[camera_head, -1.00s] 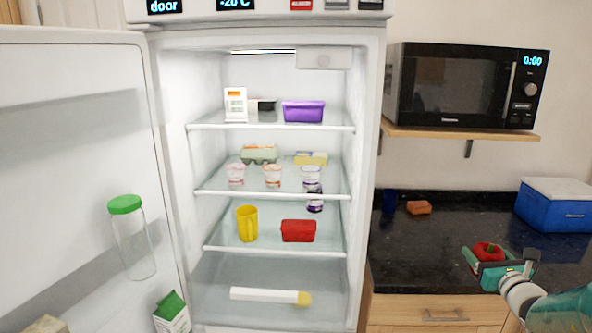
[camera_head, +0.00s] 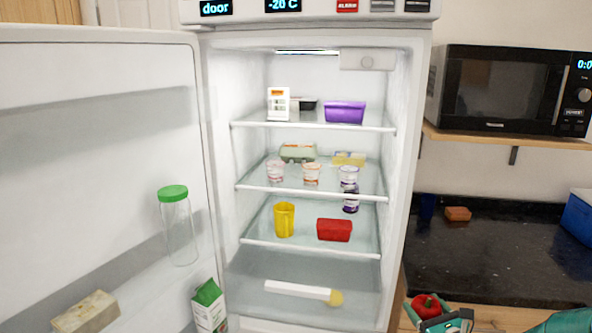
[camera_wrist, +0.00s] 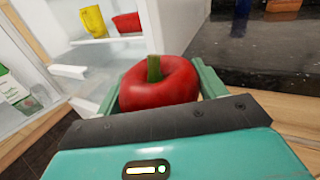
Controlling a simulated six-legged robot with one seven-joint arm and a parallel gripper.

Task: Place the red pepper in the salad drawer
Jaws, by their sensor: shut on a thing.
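The red pepper (camera_head: 427,305) with a green stem is between the fingers of my gripper (camera_head: 434,314), low at the right in the head view. In the wrist view the pepper (camera_wrist: 158,84) sits between the two green fingers of my gripper (camera_wrist: 158,92), which are shut on it. The fridge stands open to the left of my gripper. Its bottom compartment, the salad drawer (camera_head: 262,296), has a clear front; a white stick-like thing with a yellowish end (camera_head: 302,291) shows there. My gripper is outside the fridge, in front of the counter.
The open fridge door (camera_head: 100,170) is at the left, holding a green-lidded jar (camera_head: 178,225) and a green-and-white carton (camera_head: 209,306). A yellow jug (camera_head: 284,220) and red tub (camera_head: 334,230) stand on the lowest shelf. The dark counter (camera_head: 490,250) lies right, below a microwave (camera_head: 505,90).

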